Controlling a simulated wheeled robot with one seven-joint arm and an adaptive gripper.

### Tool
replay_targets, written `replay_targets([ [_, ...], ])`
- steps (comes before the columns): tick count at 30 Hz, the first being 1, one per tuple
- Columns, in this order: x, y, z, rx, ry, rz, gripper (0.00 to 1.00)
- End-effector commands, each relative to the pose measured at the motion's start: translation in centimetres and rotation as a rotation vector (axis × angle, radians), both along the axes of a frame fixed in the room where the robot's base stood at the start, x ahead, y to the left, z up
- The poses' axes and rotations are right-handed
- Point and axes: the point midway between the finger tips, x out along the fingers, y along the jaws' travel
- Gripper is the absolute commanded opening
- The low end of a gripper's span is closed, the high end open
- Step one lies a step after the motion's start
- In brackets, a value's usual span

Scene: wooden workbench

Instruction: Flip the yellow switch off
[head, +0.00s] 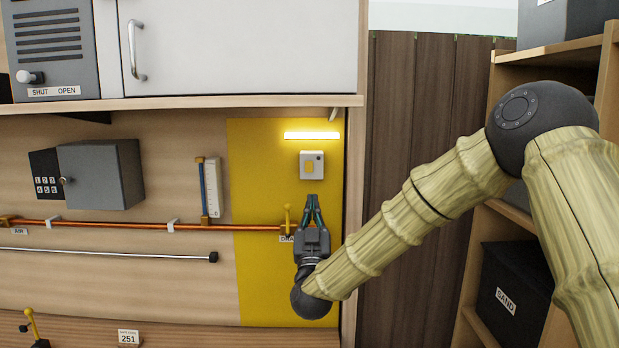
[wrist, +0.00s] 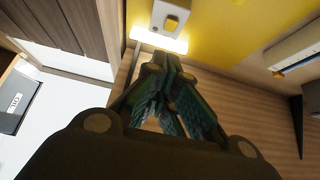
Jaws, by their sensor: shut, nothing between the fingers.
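The yellow switch (head: 309,167) is a small yellow rocker on a white box (head: 319,158) on the yellow wall panel. A lit lamp strip (head: 311,135) glows just above it. In the wrist view the white switch box (wrist: 171,18) shows at the top, with its yellow rocker (wrist: 170,25) and the glowing strip (wrist: 158,40) next to it. My gripper (head: 313,198) is shut and empty, pointing up just below the switch box in the head view. Its fingertips also show in the wrist view (wrist: 160,62). I cannot tell whether they touch the box.
A copper pipe (head: 130,226) runs along the wall, with a yellow valve handle (head: 287,216) left of my gripper. A blue-and-white gauge (head: 211,187) and a grey box (head: 100,174) are further left. A shelf edge (head: 180,101) crosses above the lamp. The panel around the switch is mostly clear.

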Motion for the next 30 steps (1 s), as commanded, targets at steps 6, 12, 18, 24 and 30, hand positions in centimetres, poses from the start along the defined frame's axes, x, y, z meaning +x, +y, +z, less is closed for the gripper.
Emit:
replay_targets([
  [6, 0.0, 1.1, 0.3, 0.001, -0.007, 0.009, 0.00],
  [12, 0.2, 1.2, 0.4, 0.001, -0.006, 0.011, 0.00],
  [18, 1.7, 1.0, 1.7, 0.002, -0.005, 0.009, 0.00],
  [24, 4.4, 0.9, 3.7, 0.002, -0.005, 0.008, 0.00],
  [30, 7.1, 0.8, 5.6, 0.002, -0.005, 0.006, 0.00],
])
